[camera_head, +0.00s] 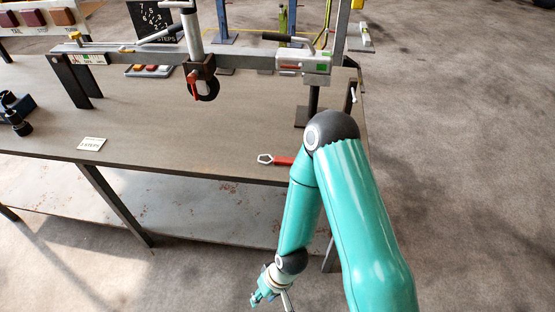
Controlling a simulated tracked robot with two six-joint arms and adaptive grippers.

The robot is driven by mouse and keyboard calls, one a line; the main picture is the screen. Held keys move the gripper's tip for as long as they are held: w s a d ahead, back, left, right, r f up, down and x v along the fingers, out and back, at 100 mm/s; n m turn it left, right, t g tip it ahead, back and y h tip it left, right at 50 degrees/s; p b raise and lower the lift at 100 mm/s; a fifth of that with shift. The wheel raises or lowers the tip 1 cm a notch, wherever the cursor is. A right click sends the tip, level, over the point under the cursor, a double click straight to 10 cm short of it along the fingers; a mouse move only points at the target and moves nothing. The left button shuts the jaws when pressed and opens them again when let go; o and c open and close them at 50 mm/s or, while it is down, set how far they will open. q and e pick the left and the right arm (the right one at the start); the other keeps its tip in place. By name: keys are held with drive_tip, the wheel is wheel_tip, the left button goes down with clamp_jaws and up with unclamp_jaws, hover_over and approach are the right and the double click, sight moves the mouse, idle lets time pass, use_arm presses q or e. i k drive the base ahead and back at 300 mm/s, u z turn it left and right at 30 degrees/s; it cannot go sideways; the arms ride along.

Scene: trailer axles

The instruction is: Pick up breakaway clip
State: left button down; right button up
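A small tool-like piece with a pale open loop and a red body (281,160) lies flat on the workbench (190,135) near its front edge. I cannot tell whether it is the breakaway clip; another small red part (192,84) shows at the coupling on the beam. My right arm comes in from the lower right and passes close by the red piece's right end. My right gripper (262,297) hangs low in front of the bench, below its top and apart from the red piece. Its fingers are too small to read. My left gripper is out of view.
A small label card (91,144) and dark fittings (14,112) lie at left.

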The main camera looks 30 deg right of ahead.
sight(279, 161)
drive_tip(key=z, duration=0.75)
drive_tip(key=i, duration=0.15)
drive_tip(key=u, duration=2.9)
drive_tip(key=k, duration=1.6)
drive_tip(key=z, duration=1.1)
drive_tip(key=i, duration=0.7)
drive_tip(key=z, duration=0.05)
